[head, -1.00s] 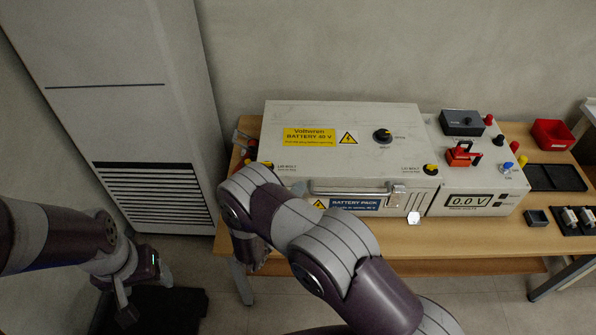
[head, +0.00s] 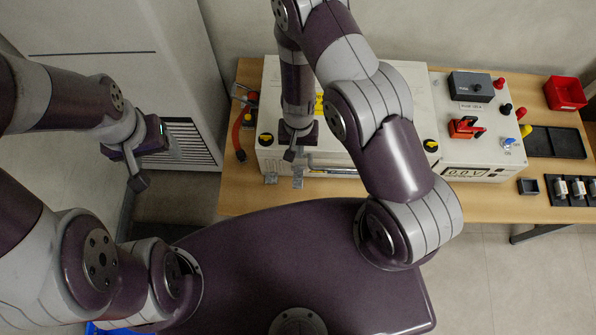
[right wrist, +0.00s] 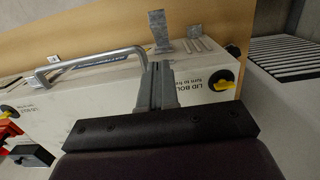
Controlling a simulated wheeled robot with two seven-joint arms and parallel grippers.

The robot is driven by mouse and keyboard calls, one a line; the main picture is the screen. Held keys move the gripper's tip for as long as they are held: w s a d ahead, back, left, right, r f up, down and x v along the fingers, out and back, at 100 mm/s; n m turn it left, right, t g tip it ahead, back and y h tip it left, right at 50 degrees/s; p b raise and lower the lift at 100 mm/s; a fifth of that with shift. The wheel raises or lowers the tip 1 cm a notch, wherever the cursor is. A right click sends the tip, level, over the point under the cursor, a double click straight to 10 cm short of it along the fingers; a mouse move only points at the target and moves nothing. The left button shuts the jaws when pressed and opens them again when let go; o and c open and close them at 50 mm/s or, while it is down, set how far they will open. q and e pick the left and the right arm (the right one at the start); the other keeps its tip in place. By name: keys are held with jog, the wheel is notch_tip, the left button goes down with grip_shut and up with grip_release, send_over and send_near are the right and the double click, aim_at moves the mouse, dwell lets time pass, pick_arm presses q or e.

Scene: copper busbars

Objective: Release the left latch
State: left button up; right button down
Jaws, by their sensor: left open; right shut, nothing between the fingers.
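The pale battery box (head: 275,108) stands on the table, partly hidden by my right arm. The left latch (head: 298,180) shows as grey metal at its front left edge, with a small tab (head: 271,178) beside it. In the right wrist view the latch plate (right wrist: 160,28) sticks out past the front edge; I cannot tell whether it is fastened. My right gripper (head: 290,154) is shut and empty, just above the lid near the latch; its fingers (right wrist: 160,68) point toward the latch, beside the handle (right wrist: 95,60). My left gripper (head: 139,184) is open and empty, away from the table.
Yellow-and-black lid bolt knobs (head: 266,140) sit at the lid corners. Red and black cables (head: 240,130) lie left of the box. The table's front strip (head: 245,200) is clear.

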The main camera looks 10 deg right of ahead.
jog(key=b, duration=0.5)
send_near(298, 180)
jog(key=w+d+f, duration=0.1)
jog(key=w+f, duration=0.2)
jog(key=s+f+b, duration=0.1)
jog(key=b, duration=0.1)
jog(key=s+a+f+b, duration=0.1)
jog(key=b, duration=0.1)
jog(key=shift+f, duration=0.3)
jog(key=shift+s+f+b, duration=0.1)
jog(key=shift+s+b, duration=0.2)
jog(key=shift+s, duration=0.05)
jog(key=shift+s+f, duration=0.2)
jog(key=shift+s, duration=0.05)
pick_arm(q)
notch_tip(298, 180, down, 12)
jog(key=w, duration=0.1)
jog(key=shift+w+d+r, duration=0.15)
jog(key=shift+r, duration=0.05)
pick_arm(e)
jog(key=shift+a+r, duration=0.1)
jog(key=shift+s, duration=0.1)
